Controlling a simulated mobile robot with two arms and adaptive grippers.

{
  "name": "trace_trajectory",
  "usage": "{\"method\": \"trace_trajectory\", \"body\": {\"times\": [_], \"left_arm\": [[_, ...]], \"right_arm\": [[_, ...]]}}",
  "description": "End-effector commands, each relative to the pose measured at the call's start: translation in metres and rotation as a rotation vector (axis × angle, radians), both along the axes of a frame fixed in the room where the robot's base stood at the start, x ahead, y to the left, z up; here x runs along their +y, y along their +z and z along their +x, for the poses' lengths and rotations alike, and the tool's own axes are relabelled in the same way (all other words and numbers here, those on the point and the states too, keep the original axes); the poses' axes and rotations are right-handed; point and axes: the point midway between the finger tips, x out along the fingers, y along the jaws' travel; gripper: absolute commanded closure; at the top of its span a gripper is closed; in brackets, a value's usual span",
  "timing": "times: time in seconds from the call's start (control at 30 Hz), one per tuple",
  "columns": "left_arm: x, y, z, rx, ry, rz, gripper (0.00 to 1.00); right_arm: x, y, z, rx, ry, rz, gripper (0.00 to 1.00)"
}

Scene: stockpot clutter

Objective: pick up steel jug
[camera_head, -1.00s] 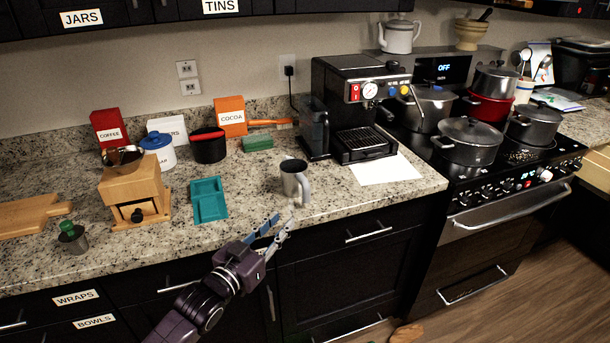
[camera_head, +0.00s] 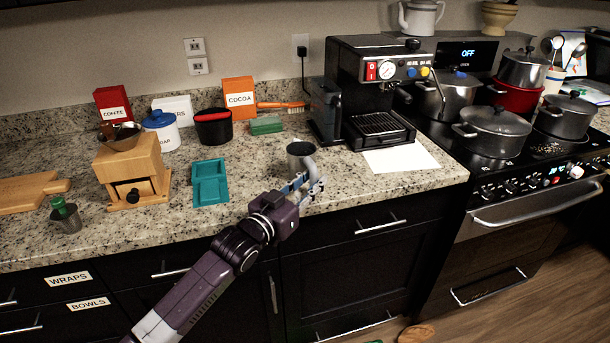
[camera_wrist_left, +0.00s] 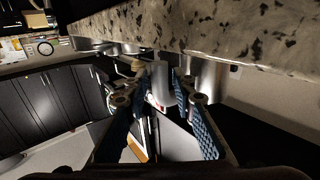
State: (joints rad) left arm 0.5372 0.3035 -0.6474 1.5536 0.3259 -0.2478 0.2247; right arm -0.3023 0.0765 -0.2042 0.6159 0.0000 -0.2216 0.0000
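The steel jug (camera_head: 302,153) stands upright near the front edge of the counter, its handle on the side toward me. My left gripper (camera_head: 308,186) is at the counter edge, with its fingers apart around the handle area. In the left wrist view the jug's grey body (camera_wrist_left: 211,78) is beyond the right finger, and a grey strip, apparently the handle, is between the fingertips of the left gripper (camera_wrist_left: 170,82). I cannot tell whether either finger touches it. The fingers hide the jug's lower part in the head view. My right gripper is not in view.
A teal tray (camera_head: 210,188) and a wooden grinder (camera_head: 133,172) are left of the jug. The coffee machine (camera_head: 375,85) and white paper (camera_head: 402,158) are at right. A green sponge (camera_head: 266,125) lies behind. The counter immediately around the jug is clear.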

Motion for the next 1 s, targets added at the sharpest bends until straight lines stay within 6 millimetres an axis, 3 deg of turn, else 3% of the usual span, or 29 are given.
{"method": "trace_trajectory", "body": {"times": [0.13, 0.37, 0.6, 1.0], "left_arm": [[-0.005, -0.001, 0.008, 0.0, 0.0, 0.0, 0.76], [-0.006, 0.001, 0.009, 0.0, 0.0, 0.0, 0.76], [-0.006, 0.001, 0.009, 0.0, 0.0, 0.0, 1.0], [-0.006, 0.002, 0.009, -0.002, 0.0, 0.0, 1.0]], "right_arm": [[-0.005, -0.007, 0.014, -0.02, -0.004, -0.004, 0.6], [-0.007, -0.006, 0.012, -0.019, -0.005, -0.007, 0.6], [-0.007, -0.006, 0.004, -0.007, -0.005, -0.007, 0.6], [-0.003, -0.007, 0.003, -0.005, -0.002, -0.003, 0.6]]}}
